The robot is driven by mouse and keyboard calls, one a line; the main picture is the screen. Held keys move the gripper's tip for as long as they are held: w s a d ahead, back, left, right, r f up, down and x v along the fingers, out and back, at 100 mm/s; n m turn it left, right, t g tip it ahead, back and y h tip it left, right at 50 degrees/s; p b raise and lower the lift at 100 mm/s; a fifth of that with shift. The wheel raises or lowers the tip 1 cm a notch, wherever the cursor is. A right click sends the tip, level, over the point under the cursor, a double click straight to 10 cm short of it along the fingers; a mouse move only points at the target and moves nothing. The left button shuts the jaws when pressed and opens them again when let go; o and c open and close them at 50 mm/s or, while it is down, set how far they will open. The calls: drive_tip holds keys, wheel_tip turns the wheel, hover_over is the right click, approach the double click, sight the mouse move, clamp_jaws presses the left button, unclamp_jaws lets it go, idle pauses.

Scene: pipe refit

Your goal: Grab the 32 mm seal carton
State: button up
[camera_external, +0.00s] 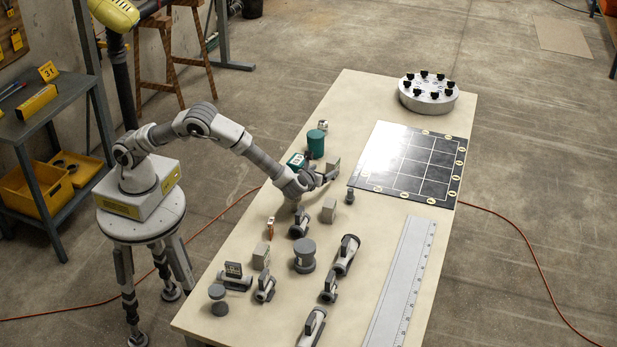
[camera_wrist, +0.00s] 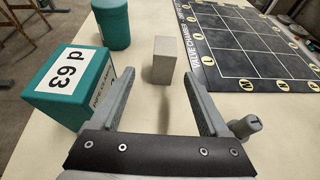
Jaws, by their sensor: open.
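My gripper (camera_wrist: 144,80) is open and empty, low over the table; it also shows in the external view (camera_external: 321,177). A plain grey block (camera_wrist: 165,60) stands upright just beyond the fingertips, within the span of the gap and nearer the right finger. It also shows by the gripper in the external view (camera_external: 334,163). A teal carton marked "d 63" (camera_wrist: 70,88) stands close to the left finger; whether they touch is unclear. It is partly behind my arm in the external view (camera_external: 296,160). I cannot read a 32 mm mark on any carton.
A teal cylinder (camera_wrist: 114,24) stands behind the teal carton. A black gridded board (camera_wrist: 262,45) lies to the right. A small grey fitting (camera_wrist: 247,128) stands outside the right finger. Several valves and fittings, including a grey spool (camera_external: 304,256), crowd the near table, beside a long ruler (camera_external: 403,280).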

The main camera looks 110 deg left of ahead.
sight(330, 168)
drive_tip(key=x, duration=0.3)
drive_tip(key=b+x, duration=0.1)
drive_tip(key=x, duration=0.4)
drive_tip(key=shift+w+a+f, duration=0.1)
drive_tip(key=shift+w+a, duration=0.2)
drive_tip(key=shift+a, duration=0.05)
drive_tip(key=shift+c, duration=0.3)
clamp_jaws()
